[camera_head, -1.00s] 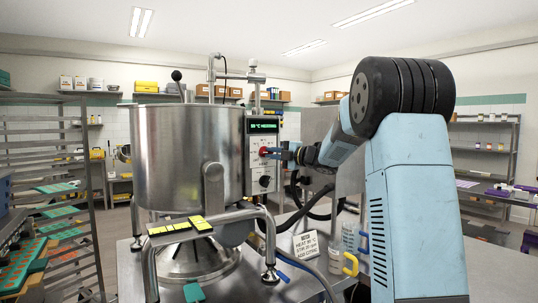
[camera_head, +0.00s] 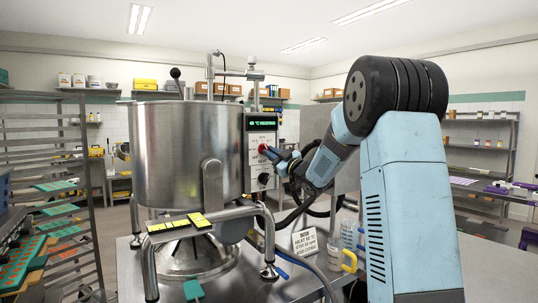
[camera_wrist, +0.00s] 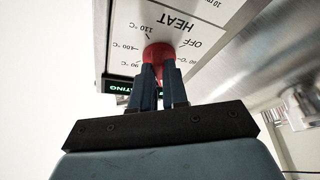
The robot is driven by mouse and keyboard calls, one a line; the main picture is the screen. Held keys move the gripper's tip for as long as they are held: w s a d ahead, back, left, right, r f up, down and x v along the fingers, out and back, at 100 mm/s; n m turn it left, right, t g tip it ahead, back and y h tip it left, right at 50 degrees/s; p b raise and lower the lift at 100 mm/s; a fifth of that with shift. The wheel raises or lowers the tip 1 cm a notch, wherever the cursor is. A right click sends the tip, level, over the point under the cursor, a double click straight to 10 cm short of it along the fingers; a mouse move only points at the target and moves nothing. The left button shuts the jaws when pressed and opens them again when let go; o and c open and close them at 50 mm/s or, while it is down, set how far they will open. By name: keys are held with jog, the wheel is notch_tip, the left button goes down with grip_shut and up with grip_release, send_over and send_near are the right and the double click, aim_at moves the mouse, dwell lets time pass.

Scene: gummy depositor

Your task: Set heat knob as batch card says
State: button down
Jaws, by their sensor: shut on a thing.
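The red heat knob (camera_wrist: 158,53) is on the white control panel (camera_head: 262,160) beside the steel kettle (camera_head: 186,155). My gripper (camera_wrist: 160,72) is shut on the knob in the wrist view; its fingers hide much of it, so the pointer cannot be read. The dial around it shows HEAT, OFF and temperature marks such as 90, 100 and 110 °C. In the head view my gripper (camera_head: 268,151) meets the knob from the right. The green display (camera_head: 262,124) is lit; its text is too small to read surely. The batch card (camera_head: 305,242) stands on the table; its small print looks like "HEAT" and a temperature.
A black knob (camera_head: 263,180) sits below the red one. A beaker (camera_head: 348,235) and a cup with a yellow handle (camera_head: 345,260) stand right of the card. Hoses hang below the panel.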

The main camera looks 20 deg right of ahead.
jog(key=shift+s+a+f+m+t+h, duration=0.1)
jog(key=shift+a+m+t+h, duration=0.25)
jog(key=shift+m+h, duration=2.3)
jog(key=shift+s+a+m+t+h, duration=0.1)
jog(key=shift+a+m+t+h, duration=0.35)
jog(key=shift+m, duration=4.1)
jog(key=shift+s+a+f+m+t+h, duration=0.1)
jog(key=shift+m+t+h, duration=0.3)
jog(key=shift+m+h, duration=2.35)
jog(key=shift+m+y, duration=0.85)
jog(key=shift+m, duration=0.1)
jog(key=shift+r, duration=0.1)
jog(key=c, duration=1.1)
grip_release()
jog(key=shift+w, duration=0.1)
jog(key=shift+c, duration=0.2)
jog(key=shift+r, duration=0.1)
